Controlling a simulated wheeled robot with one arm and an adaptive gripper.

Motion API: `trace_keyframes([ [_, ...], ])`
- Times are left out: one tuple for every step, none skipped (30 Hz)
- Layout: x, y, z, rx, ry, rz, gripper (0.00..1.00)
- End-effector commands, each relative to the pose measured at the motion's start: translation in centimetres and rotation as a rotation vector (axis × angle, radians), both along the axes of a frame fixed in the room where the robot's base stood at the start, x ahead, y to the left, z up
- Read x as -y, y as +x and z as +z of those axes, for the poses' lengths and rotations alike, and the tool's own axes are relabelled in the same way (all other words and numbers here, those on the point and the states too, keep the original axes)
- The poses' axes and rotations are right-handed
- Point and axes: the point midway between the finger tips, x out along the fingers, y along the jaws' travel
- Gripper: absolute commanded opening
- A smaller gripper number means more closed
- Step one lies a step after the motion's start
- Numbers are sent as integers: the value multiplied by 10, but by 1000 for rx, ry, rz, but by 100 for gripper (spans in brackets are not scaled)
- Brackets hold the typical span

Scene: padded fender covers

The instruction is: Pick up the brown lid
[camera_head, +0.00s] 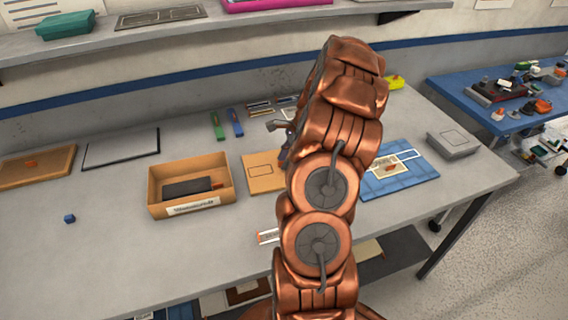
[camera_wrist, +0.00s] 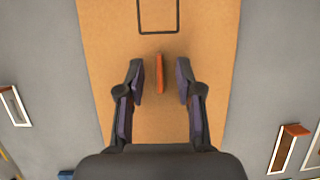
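A flat tan-brown lid (camera_head: 260,174) with a dark rectangle outline lies on the grey table, partly hidden behind my arm in the head view. It fills the middle of the wrist view (camera_wrist: 200,25), with an upright orange handle (camera_wrist: 159,73) on it. My gripper (camera_wrist: 159,80) is open, one finger on each side of the handle, with visible gaps and nothing held. I cannot tell how far the fingertips are above the lid. In the head view my arm hides most of the gripper.
A cardboard box (camera_head: 155,196) with a dark item inside stands left of the lid. Another brown board (camera_head: 50,172) with an orange knob lies far left. A blue board (camera_head: 408,183) and a grey box (camera_head: 453,143) are right. The front left table is mostly clear.

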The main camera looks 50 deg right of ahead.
Motion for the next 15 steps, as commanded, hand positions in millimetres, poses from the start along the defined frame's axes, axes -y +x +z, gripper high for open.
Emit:
trace_keyframes([
  [-1, 0, -1, 0, 0, 0, 35],
  [-1, 0, -2, 0, 0, 0, 35],
  [-1, 0, -2, 0, 0, 0, 35],
  [0, 0, -2, 1, -1, 0, 35],
  [0, 0, -2, 1, -1, 0, 35],
  [0, 0, -2, 1, -1, 0, 35],
  [0, 0, -2, 1, -1, 0, 32],
  [0, 0, -2, 1, -1, 0, 29],
  [0, 0, -2, 1, -1, 0, 25],
  [0, 0, -2, 0, 0, 0, 22],
  [0, 0, -2, 0, 0, 0, 19],
  [0, 0, -2, 0, 0, 0, 15],
  [0, 0, -2, 0, 0, 0, 11],
  [0, 0, -2, 0, 0, 0, 8],
  [0, 0, -2, 1, 1, 0, 4],
])
